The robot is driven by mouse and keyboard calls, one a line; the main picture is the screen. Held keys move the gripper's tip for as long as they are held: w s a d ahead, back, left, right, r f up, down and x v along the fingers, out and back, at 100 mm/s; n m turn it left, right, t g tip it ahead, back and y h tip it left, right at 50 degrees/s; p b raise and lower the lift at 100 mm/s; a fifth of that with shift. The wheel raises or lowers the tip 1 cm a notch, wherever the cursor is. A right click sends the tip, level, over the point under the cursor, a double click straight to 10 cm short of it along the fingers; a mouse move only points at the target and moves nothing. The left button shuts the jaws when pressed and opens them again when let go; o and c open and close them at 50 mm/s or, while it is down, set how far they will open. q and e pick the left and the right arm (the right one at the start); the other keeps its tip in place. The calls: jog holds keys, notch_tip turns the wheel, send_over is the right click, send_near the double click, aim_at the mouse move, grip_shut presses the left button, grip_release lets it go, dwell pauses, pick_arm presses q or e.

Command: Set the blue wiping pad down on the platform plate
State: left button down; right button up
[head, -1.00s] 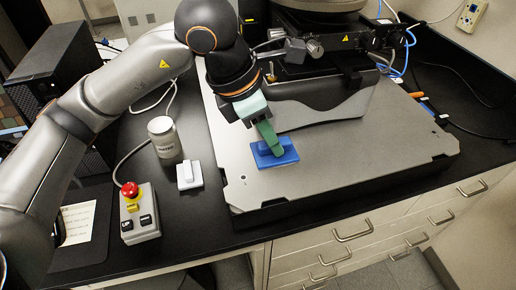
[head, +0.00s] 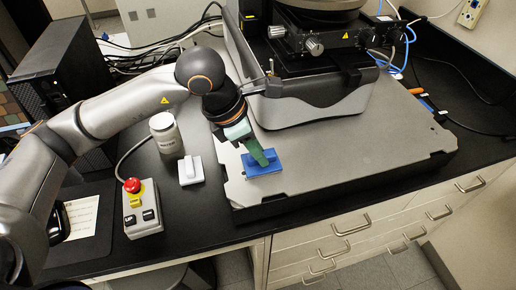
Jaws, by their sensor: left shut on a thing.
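The blue wiping pad (head: 254,168) is at the front left part of the grey platform plate (head: 346,160). It looks flat and at or very close to the plate's surface; I cannot tell whether it fully rests there. My left gripper (head: 264,160), with green fingers, reaches down from above and is shut on the pad's grip. The fingers hide part of the pad's top. My right gripper is not in view.
The profiler instrument (head: 318,95) stands on the back of the plate. Left of the plate are a white pad (head: 191,171), a lidded canister (head: 165,134) and a control box with a red stop button (head: 132,186). The plate's front right is clear.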

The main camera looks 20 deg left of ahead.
pick_arm(q)
jog(key=c, duration=0.7)
grip_release()
jog(key=shift+c, duration=0.2)
jog(key=shift+r, duration=0.1)
jog(key=shift+r, duration=0.2)
jog(key=v, duration=1.1)
jog(key=shift+a+r, duration=0.15)
jog(key=shift+r, duration=0.15)
jog(key=shift+s, duration=0.2)
